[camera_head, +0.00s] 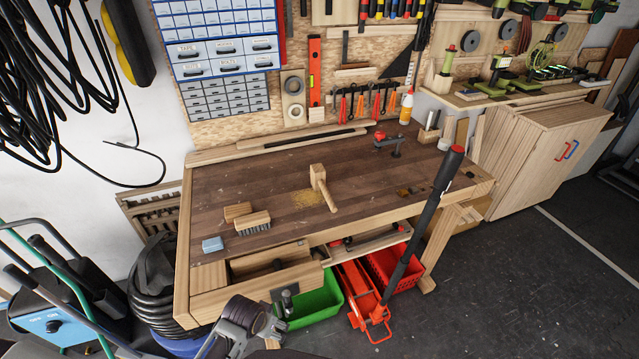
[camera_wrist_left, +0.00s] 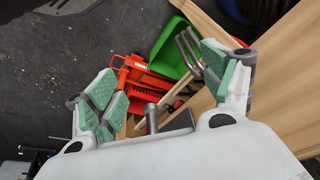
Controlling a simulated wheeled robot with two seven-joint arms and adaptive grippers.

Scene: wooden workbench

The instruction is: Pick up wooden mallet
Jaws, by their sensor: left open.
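The wooden mallet (camera_head: 318,178) stands on the workbench top, its pale block head upright and its handle slanting toward the front right. My left gripper (camera_head: 258,322) is low at the bottom of the head view, in front of the bench and well short of the mallet. In the left wrist view, my left gripper (camera_wrist_left: 160,78) has its green-padded fingers spread wide, with nothing held between them. The mallet does not show in that view. My right gripper is not in view.
The workbench (camera_head: 250,178) also holds a brush (camera_head: 253,222), a wooden block (camera_head: 237,211) and a blue block (camera_head: 212,244). An open drawer (camera_head: 300,249) juts from its front. A green bin (camera_head: 318,303) and red jack (camera_head: 366,300) stand below; the jack's tall black handle (camera_head: 428,215) rises right of the mallet.

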